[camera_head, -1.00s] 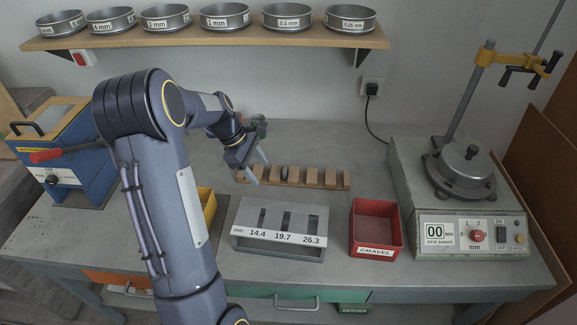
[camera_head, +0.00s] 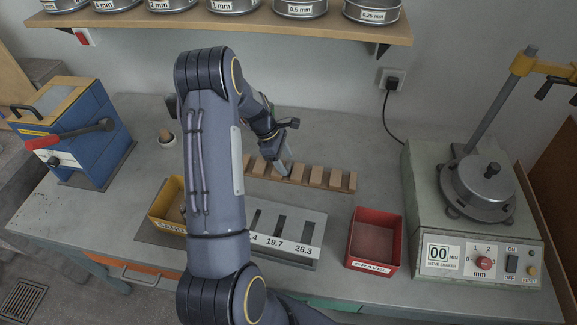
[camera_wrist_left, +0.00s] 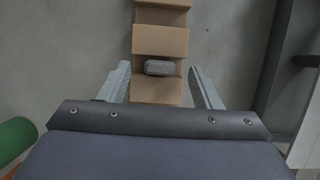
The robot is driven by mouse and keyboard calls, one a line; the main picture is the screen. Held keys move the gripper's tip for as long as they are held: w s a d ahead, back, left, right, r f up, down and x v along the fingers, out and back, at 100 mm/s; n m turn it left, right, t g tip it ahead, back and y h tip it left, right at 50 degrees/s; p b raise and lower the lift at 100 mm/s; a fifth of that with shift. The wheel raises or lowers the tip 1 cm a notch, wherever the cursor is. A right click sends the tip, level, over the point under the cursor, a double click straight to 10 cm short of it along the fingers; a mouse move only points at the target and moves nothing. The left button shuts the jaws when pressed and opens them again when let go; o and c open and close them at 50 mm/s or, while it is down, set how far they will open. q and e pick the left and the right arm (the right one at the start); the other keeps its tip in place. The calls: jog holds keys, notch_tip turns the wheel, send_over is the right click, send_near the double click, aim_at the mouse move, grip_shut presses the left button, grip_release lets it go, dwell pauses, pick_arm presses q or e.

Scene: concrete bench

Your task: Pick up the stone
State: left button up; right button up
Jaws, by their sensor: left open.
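In the head view the rack (camera_head: 316,177) lies on the bench, and I cannot make out the stone behind my gripper. My left gripper (camera_head: 284,167) is over the left part of the rack, pointing down. In the left wrist view its two open fingers (camera_wrist_left: 162,80) stand on either side of the rack, with the stone between them near the fingertips. They look apart from the stone. My right gripper is not in view.
A grey slotted gauge (camera_head: 290,222) and a red gravel bin (camera_head: 390,222) stand in front of the rack. A yellow bin (camera_head: 158,208) is left, partly behind my arm. A sieve shaker (camera_head: 425,215) stands right and a blue machine (camera_head: 95,130) left.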

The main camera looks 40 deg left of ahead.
pick_arm(q)
jog(key=shift+x, duration=0.8)
jog(key=shift+c, duration=0.5)
jog(key=c, duration=1)
